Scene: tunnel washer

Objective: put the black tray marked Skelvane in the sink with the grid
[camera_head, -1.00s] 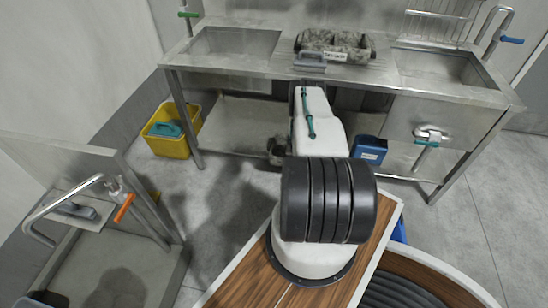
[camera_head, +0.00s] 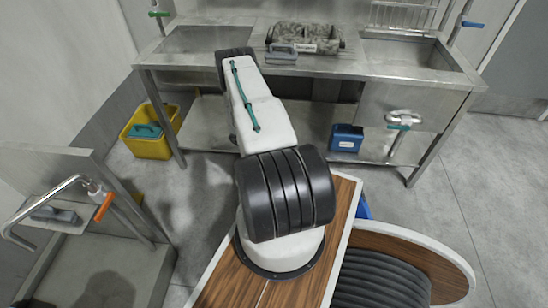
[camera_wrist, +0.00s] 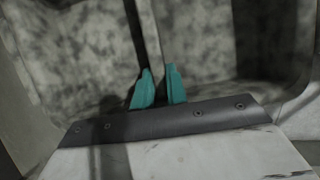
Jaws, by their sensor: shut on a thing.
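In the wrist view my gripper (camera_wrist: 159,87) has its teal fingertips closed on the thin upright divider of a two-compartment tray (camera_wrist: 80,55) with mottled grey insides; no label shows there. In the head view my arm hides my gripper and the tray it holds. Another dark mottled two-compartment tray (camera_head: 333,47) stands on the counter between two sinks, its white label too small to read surely. The left sink (camera_head: 205,40) and right sink (camera_head: 410,54) look empty from here. A near basin (camera_head: 112,270) is at lower left. I cannot make out a grid in any.
A grey handled tool (camera_head: 281,54) lies before the counter tray. A wire rack (camera_head: 405,14) hangs above the right sink. A yellow bin (camera_head: 150,145) and a blue box (camera_head: 346,138) stand lower down. The floor at right (camera_head: 480,170) is clear.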

